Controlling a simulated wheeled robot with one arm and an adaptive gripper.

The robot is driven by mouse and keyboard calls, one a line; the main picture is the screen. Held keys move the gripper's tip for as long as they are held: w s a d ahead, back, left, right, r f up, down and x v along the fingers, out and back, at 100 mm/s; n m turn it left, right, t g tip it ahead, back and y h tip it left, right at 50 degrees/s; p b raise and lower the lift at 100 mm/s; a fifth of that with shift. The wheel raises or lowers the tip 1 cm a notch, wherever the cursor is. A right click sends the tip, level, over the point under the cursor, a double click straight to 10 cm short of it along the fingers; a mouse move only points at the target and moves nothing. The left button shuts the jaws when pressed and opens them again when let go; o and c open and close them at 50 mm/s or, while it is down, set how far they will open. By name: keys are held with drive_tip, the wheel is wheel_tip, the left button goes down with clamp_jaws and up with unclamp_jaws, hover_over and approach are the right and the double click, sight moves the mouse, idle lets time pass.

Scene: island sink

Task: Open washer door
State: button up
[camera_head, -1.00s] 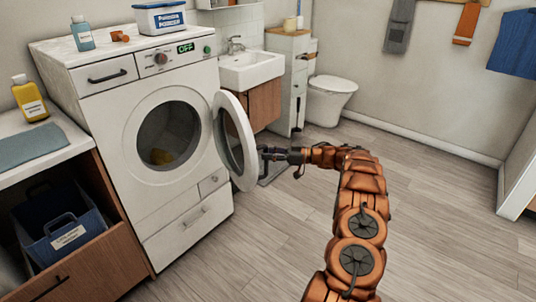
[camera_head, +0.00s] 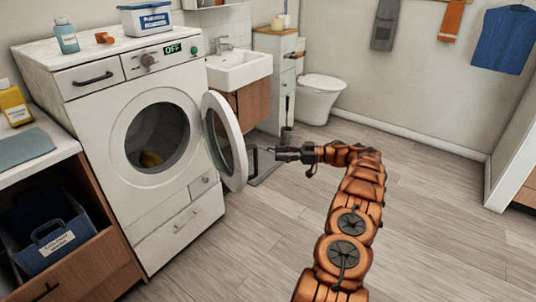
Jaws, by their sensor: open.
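The white washer (camera_head: 150,212) stands on the left side of the view, its display reading OFF. Its round door (camera_head: 226,142) stands open, swung out to the right on its hinge side, and the drum opening (camera_head: 155,137) shows with something yellow inside. My gripper (camera_head: 277,154) is just right of the open door's edge, with its fingers pointing left. It is open and holds nothing that I can see. A small gap seems to lie between the fingers and the door. The fingertips are small and dark in this view.
A sink (camera_head: 238,69) on a wooden cabinet and a toilet (camera_head: 318,97) stand behind the door. A blue basket (camera_head: 48,228) sits in the open cabinet at left. The wooden floor (camera_head: 435,190) to the right is clear.

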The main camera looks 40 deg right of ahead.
drive_tip(key=shift+v, duration=1.5)
